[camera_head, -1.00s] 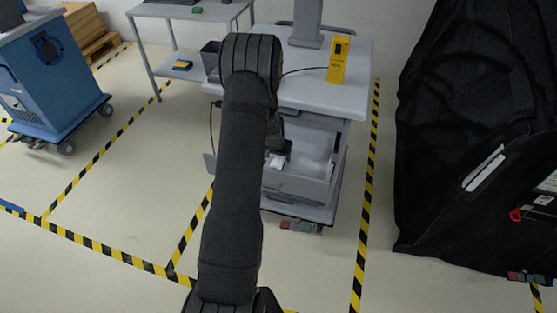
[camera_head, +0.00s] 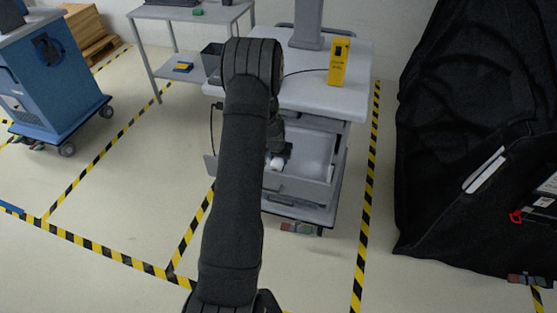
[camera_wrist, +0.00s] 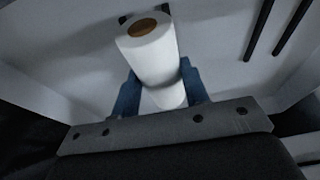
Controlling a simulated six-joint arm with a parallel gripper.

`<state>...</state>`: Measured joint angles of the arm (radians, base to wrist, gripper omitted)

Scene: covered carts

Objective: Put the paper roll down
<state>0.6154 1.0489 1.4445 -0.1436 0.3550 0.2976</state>
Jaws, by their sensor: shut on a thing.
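The white paper roll (camera_wrist: 152,55), with a brown core at its end, is between the two blue fingers of my gripper (camera_wrist: 158,80) in the wrist view. My gripper is shut on it. In the head view, my gripper (camera_head: 280,152) reaches down into the open drawer (camera_head: 300,188) of the grey cart, and a small white part of the roll (camera_head: 276,163) shows below it. The drawer's pale floor lies behind the roll in the wrist view. I cannot tell whether the roll touches it. My arm hides the drawer's left part.
A yellow box (camera_head: 339,62) stands on the cart top (camera_head: 300,92), right of my arm. A dark bin (camera_head: 211,60) hangs at the cart's left side. A black-covered cart (camera_head: 460,130) stands at the right, a blue cart (camera_head: 55,80) at the left. Open floor lies between.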

